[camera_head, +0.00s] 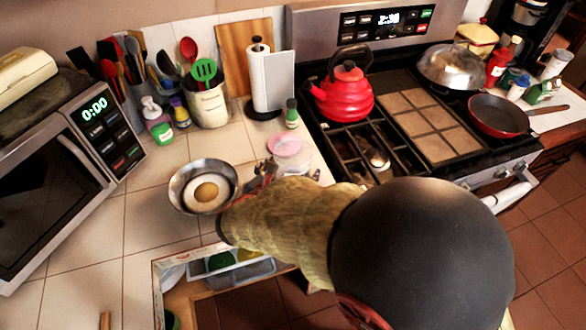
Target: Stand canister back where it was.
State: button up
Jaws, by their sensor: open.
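A small pale, see-through canister with a pink lid (290,153) is on the tiled counter left of the stove. It looks upright, but its lower part is partly hidden. My gripper (264,177) is just left of and below the canister, close to the counter. It is small and partly hidden behind my arm. The jaws are open, and nothing shows between them. Whether a finger touches the canister, I cannot tell.
A steel pan with an egg (190,172) sits left of my gripper. A paper towel holder (271,82), green-capped bottle (291,114) and utensil crock (208,106) stand behind. A red kettle (345,92) is on the stove. An open drawer (245,270) juts out below.

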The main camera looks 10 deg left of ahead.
jog(key=p+v, duration=0.3)
jog(key=v, duration=0.9)
jog(key=shift+p, duration=0.35)
jog(key=s+d+f+m+g, duration=0.3)
jog(key=s+d+m+g, duration=0.65)
jog(key=d+m, duration=0.6)
jog(key=d+r+m+t+y, duration=0.2)
jog(key=d+r+m+y, duration=0.1)
jog(key=d+r+m, duration=1.1)
jog(key=s+d+m, duration=0.1)
jog(key=d+m, duration=0.2)
jog(key=d, duration=0.1)
jog(key=shift+d+m, duration=0.15)
jog(key=shift+m, duration=0.2)
